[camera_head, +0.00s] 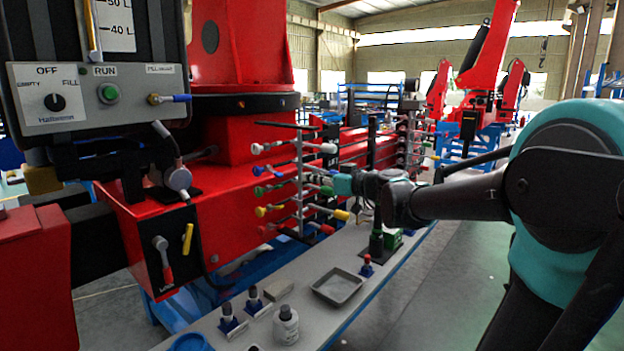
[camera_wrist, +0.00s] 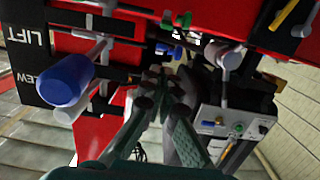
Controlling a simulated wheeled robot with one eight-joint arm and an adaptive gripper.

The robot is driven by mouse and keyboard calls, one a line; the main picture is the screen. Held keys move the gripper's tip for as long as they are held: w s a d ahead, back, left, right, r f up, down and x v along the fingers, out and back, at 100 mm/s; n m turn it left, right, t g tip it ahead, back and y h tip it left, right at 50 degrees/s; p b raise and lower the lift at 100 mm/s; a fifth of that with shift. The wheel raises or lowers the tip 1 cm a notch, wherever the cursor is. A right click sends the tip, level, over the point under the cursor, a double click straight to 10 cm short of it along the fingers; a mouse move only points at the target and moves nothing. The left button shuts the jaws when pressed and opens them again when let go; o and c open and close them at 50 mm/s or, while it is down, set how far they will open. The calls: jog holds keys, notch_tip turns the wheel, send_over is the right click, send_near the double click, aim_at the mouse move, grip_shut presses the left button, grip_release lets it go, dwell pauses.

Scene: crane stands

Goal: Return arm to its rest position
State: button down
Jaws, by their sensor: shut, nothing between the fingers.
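My arm reaches in from the right of the head view, with a large teal joint and a dark link. My gripper (camera_wrist: 163,76) shows in the wrist view with its dark fingers closed together and nothing seen between them. In the head view its teal part (camera_head: 343,185) is beside the rack of coloured levers (camera_head: 299,185), and its fingertips are hard to make out there. A large blue knob (camera_wrist: 65,82) is close on the left. I cannot tell whether the gripper touches a lever.
A red crane body (camera_head: 235,190) with a control panel (camera_head: 100,97) stands at the left. Open floor (camera_head: 450,265) lies to the bench's right.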

jog(key=s+d+f+m+g+h, duration=0.2)
jog(key=s+d+f+h, duration=0.15)
jog(key=s+f, duration=0.4)
jog(key=s+d+f+m+g+h, duration=0.15)
jog(key=s+d+f, duration=0.3)
jog(key=f, duration=0.65)
jog(key=s+d+f+m+g+h, duration=0.1)
jog(key=s+d+f+m+h, duration=0.3)
jog(key=f, duration=0.6)
jog(key=s+d+f+m+g+h, duration=0.1)
jog(key=s+d+f+m+h, duration=0.2)
jog(key=s+d+f, duration=0.4)
jog(key=s+d+h, duration=0.1)
jog(key=s+d, duration=0.1)
jog(key=d, duration=0.1)
jog(key=shift+s, duration=0.3)
